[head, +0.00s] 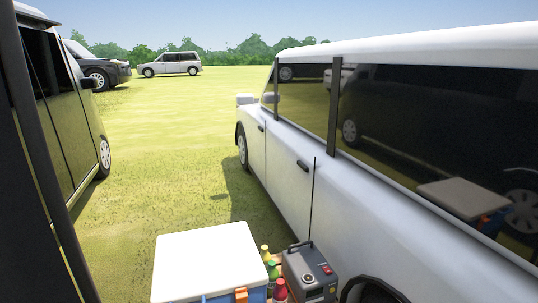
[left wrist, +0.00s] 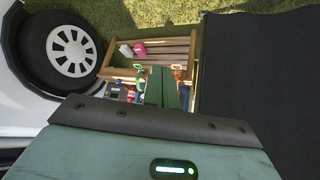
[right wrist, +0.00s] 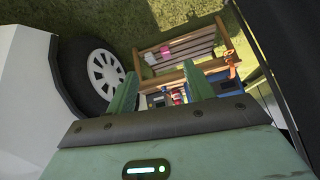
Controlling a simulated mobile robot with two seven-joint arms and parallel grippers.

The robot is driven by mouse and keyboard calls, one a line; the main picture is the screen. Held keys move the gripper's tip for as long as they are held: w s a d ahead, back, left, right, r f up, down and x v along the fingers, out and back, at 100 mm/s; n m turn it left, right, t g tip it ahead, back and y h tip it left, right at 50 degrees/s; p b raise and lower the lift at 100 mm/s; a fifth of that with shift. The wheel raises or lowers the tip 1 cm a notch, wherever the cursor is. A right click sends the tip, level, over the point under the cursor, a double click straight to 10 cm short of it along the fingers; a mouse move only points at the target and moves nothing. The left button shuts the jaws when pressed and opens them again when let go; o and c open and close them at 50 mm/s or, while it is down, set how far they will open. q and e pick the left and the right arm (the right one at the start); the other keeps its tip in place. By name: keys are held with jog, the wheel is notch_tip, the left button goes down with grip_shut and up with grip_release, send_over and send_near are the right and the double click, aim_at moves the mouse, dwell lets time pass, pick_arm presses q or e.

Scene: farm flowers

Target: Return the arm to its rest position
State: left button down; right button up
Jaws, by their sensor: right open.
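Neither gripper shows in the head view. In the left wrist view my left gripper (left wrist: 163,88) has its green fingers together, with nothing seen between them. In the right wrist view my right gripper (right wrist: 160,88) has its fingers spread apart, with nothing held between them. Both grippers appear over a slatted wooden bench or rack (left wrist: 158,48), which also shows in the right wrist view (right wrist: 185,48). A pink item (right wrist: 165,51) and a white item lie on it.
A white-lidded cooler (head: 208,262) stands by a grey power box (head: 310,272) and several small bottles (head: 272,270). A white van (head: 285,160) is close on the right, a dark vehicle (head: 80,125) on the left. Grass (head: 165,150) between them is open.

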pick_arm(q)
jog(key=w+r+t+p, duration=0.1)
jog(key=w+r+p, duration=0.3)
jog(key=r, duration=0.4)
jog(key=shift+w+d+t, duration=0.15)
jog(key=shift+w+t, duration=0.25)
jog(key=shift+w, duration=0.15)
pick_arm(e)
jog(key=w+r+t, duration=0.1)
jog(key=w+r, duration=0.4)
jog(key=r, duration=0.3)
jog(key=shift+t, duration=0.4)
jog(key=shift+w+a, duration=0.1)
